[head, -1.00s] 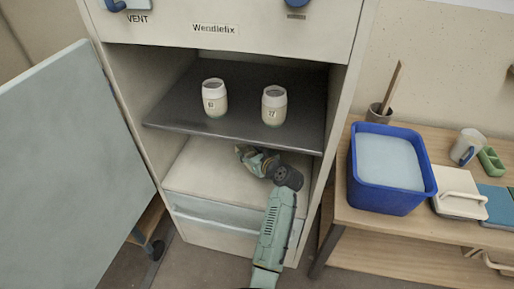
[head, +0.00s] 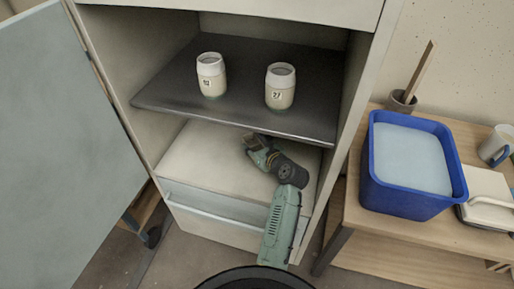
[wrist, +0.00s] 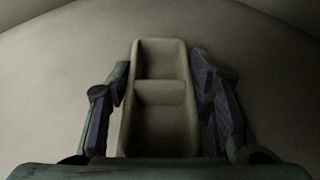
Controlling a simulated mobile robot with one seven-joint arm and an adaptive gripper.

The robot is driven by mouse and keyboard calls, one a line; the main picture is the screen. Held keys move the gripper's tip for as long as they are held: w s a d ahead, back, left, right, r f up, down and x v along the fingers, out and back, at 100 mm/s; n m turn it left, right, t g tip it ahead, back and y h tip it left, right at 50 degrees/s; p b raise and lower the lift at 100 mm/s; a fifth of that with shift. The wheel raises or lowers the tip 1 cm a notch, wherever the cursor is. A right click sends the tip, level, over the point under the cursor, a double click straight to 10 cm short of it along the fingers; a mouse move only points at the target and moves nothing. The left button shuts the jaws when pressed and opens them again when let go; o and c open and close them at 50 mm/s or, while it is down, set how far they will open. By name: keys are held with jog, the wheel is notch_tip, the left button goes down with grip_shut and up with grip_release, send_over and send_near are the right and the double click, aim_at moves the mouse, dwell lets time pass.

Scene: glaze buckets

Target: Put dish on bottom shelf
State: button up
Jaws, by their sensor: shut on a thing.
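The dish (wrist: 160,100) is a beige, narrow piece with two compartments. In the wrist view it sits between the two fingers of my gripper (wrist: 160,88), which is shut on its sides. In the head view my gripper (head: 258,150) is inside the lower space of the cabinet, above the pale bottom shelf (head: 200,160) and below the dark upper shelf. The dish cannot be made out there. A plain pale surface lies behind the dish in the wrist view; whether the dish touches it I cannot tell.
The dark upper shelf (head: 165,95) holds two pale jars, numbered 12 (head: 211,76) and 27 (head: 280,88). The cabinet door (head: 50,140) stands open at left. A bench at right bears a blue tub (head: 400,200), a brush pot (head: 401,101) and a mug (head: 497,146).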

jog(key=shift+w+f, duration=0.1)
jog(key=shift+w, duration=0.05)
jog(key=o, duration=1.4)
